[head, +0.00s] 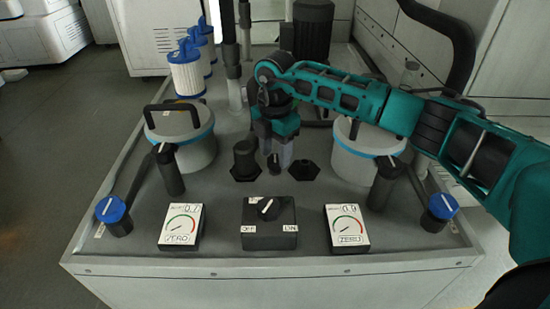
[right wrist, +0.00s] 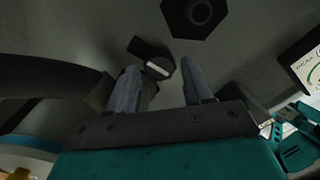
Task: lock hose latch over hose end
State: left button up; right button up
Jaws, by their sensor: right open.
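My right gripper (head: 284,157) reaches in from the right over the middle of the grey machine top. In the right wrist view its two grey fingers (right wrist: 162,88) stand apart, with nothing clamped between them. A small black lever-like piece with a white stripe (right wrist: 158,66), perhaps the hose latch, lies just beyond and between the fingertips; it also shows in the head view (head: 273,163). A black round stub (head: 245,158), possibly the hose end, stands left of the gripper. A flat black hexagonal fitting (head: 304,170) lies to its right. My left gripper is not in view.
Two lidded canisters, left (head: 193,145) and right (head: 350,158), flank the middle. In front are two gauges (head: 181,226) (head: 347,227), an OFF/ON switch box (head: 269,230) and blue-capped knobs (head: 111,209) (head: 441,207). White filters (head: 186,75) and dark pipes stand behind.

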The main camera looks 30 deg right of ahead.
jog(key=shift+f, duration=0.65)
jog(key=c, duration=0.8)
